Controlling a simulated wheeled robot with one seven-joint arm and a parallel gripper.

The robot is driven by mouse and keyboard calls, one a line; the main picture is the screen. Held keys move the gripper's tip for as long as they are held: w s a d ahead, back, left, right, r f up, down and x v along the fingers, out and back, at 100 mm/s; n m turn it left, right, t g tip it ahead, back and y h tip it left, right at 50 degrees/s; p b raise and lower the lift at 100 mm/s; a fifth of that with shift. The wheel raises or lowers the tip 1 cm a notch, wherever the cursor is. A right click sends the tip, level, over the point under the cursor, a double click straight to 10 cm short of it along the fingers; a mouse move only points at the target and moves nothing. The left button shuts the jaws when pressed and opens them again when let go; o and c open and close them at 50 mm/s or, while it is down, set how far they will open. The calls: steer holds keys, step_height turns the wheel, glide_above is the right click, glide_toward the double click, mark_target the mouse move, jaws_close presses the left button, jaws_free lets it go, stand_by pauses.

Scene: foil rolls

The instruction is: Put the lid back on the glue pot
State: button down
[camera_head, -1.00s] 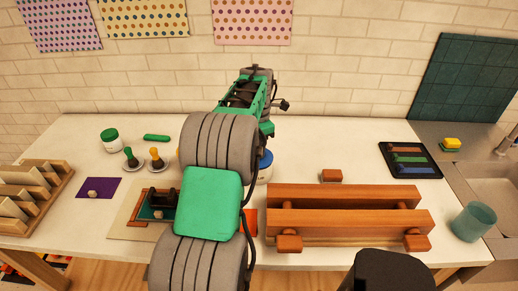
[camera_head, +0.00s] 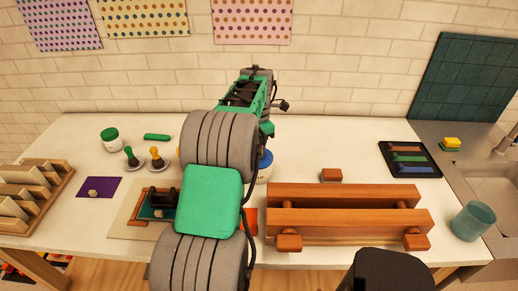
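A white pot (camera_head: 264,175) with dark lettering stands just right of my arm, near the middle of the table; it appears to be the glue pot. My arm covers its left part. Blue (camera_head: 267,159) shows at its top; I cannot tell whether this is the lid or part of the pot. No separate loose lid is clearly visible. My arm reaches up the middle of the view, and its end hides my gripper, so its fingers and anything in them cannot be seen.
A dark object (camera_head: 164,197) lies on a board (camera_head: 125,226). A wooden press (camera_head: 345,218) fills the right front; a black tray (camera_head: 410,160) is behind. The back middle-right table is clear.

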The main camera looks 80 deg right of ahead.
steer(key=c, duration=1.3)
jaws_free()
steer(key=shift+c, duration=0.2)
steer(key=shift+o, duration=0.2)
steer(key=o, duration=0.4)
steer(key=shift+o, duration=0.2)
steer(key=shift+r+p, duration=2.55)
steer(key=shift+r, duration=0.95)
steer(key=shift+c, duration=0.4)
jaws_close()
